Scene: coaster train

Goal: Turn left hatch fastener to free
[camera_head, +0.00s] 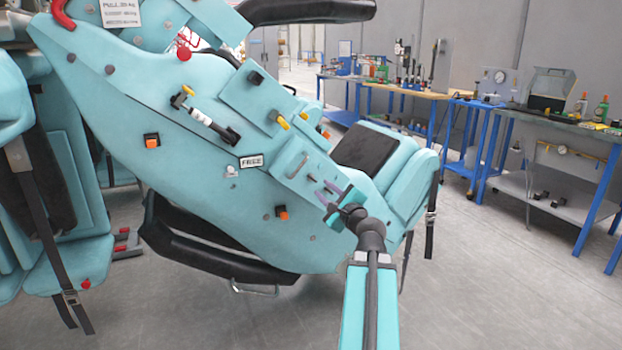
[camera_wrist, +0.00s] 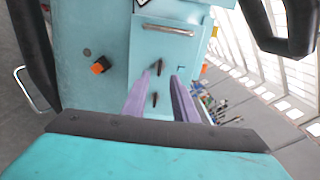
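The hatch panel (camera_head: 288,178) is a light blue plate with a metal handle, on the side of the teal coaster car. In the wrist view the panel (camera_wrist: 190,52) carries two small dark fasteners, one nearer the handle (camera_wrist: 159,67) and one closer to me (camera_wrist: 154,99). Both look elongated and roughly in line with the panel's length. I cannot tell which is the left one. My gripper (camera_head: 321,187) has purple fingers in front of the panel. In the wrist view my gripper (camera_wrist: 160,75) is open, its fingers apart on either side of the fasteners, with nothing visibly held.
A FREE label (camera_head: 251,161) is on the car body left of the panel. A black padded bar (camera_head: 200,255) runs below. Workbenches (camera_head: 560,128) stand at right; the floor between is clear.

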